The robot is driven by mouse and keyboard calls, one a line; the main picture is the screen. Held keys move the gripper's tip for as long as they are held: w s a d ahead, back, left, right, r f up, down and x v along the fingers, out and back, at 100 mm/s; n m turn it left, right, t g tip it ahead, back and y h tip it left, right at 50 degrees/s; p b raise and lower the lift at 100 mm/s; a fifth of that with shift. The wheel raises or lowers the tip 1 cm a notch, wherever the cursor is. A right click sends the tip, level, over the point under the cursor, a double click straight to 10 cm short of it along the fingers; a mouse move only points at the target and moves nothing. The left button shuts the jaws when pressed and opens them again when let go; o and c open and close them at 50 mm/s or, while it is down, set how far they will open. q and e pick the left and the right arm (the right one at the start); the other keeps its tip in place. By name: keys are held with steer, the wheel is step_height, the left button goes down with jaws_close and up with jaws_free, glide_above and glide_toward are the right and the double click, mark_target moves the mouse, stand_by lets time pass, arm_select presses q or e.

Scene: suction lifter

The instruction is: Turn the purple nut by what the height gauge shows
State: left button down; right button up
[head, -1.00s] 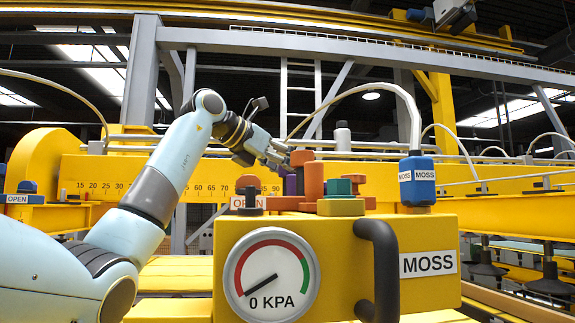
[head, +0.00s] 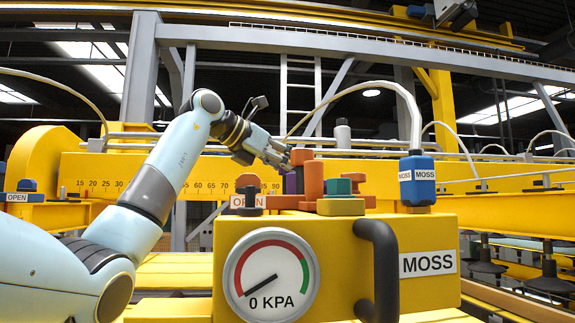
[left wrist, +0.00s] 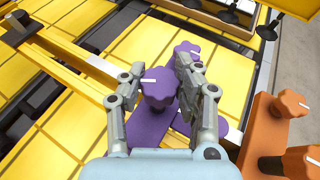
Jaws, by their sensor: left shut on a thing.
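In the left wrist view the purple nut (left wrist: 158,88), a lobed knob with a white mark on top, sits on a purple plate (left wrist: 149,130). My left gripper (left wrist: 160,82) is shut on it, with one finger on each side. A second purple knob (left wrist: 188,48) stands just beyond, partly behind the right finger. In the head view my left gripper (head: 282,158) reaches the knobs on the yellow box, where only a little purple (head: 290,184) shows. A number scale (head: 130,186) runs along the yellow beam. I cannot make out a height gauge reading.
Orange knobs (left wrist: 291,104) stand close to the right of the gripper. A green knob (head: 338,187) and a blue MOSS block (head: 416,182) are further right on the box. A round dial (head: 271,275) reads 0 KPA. A dark handle (head: 378,270) sticks out in front.

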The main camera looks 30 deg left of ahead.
arm_select(q)
steer(key=m+h+p, duration=0.1)
steer(key=m+g+h+p, duration=0.2)
steer(key=shift+a+r, duration=0.1)
steer(key=shift+r, duration=0.15)
steer(key=shift+f+m+g+h+p, duration=0.1)
steer(key=shift+m+g+h+p, duration=0.8)
steer(key=shift+m+h+p, duration=0.35)
steer(key=c, duration=0.9)
jaws_free()
steer(key=shift+f, duration=0.1)
steer(key=shift+s+a, duration=0.1)
steer(key=v, duration=1.1)
steer(key=shift+a+r, duration=0.25)
steer(key=shift+r, duration=0.05)
